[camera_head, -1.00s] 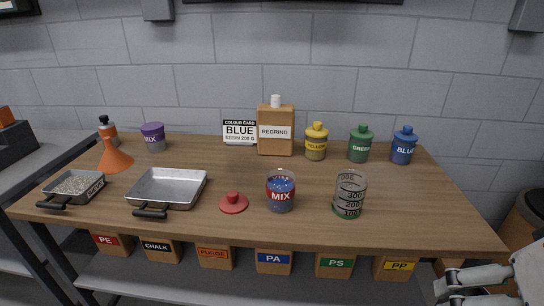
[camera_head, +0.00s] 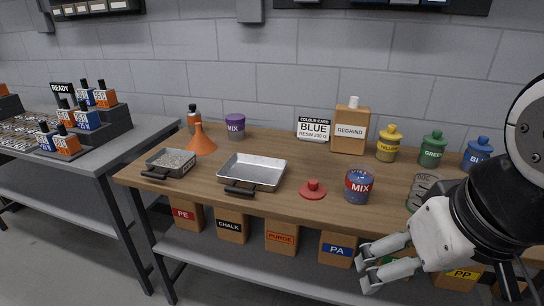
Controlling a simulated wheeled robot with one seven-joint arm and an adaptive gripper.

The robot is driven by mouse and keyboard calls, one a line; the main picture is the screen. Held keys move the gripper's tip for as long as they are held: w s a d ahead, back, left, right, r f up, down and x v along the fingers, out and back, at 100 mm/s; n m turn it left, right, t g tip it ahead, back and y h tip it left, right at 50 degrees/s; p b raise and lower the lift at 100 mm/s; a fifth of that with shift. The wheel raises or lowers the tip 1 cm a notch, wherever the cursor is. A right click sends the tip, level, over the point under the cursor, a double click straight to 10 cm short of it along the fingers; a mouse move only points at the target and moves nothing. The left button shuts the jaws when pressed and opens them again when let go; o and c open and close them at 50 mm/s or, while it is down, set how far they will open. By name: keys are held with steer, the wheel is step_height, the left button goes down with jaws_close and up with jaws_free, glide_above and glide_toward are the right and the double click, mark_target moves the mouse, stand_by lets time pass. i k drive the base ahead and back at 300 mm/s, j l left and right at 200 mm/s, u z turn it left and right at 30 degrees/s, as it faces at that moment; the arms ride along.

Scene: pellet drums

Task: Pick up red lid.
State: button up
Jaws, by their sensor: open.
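The red lid (camera_head: 312,189) lies flat on the wooden table near its front edge, with its round knob facing up. It sits between the metal tray and the MIX jar (camera_head: 358,186), apart from both. My gripper (camera_head: 364,267) is at the lower right, in front of the table and below the level of its top. It is open and empty, with its two fingers pointing left.
A metal tray (camera_head: 253,172) and a pan of pellets (camera_head: 171,163) stand left of the lid. An orange funnel (camera_head: 200,142), a REGRIND container (camera_head: 350,128) and coloured bottles stand behind. Labelled boxes sit on the shelf below. A side bench (camera_head: 100,153) stands at left.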

mark_target(312, 190)
steer(key=i+l, duration=0.4)
steer(key=i, duration=0.15)
steer(key=i+l, duration=0.45)
steer(key=i+z, duration=0.05)
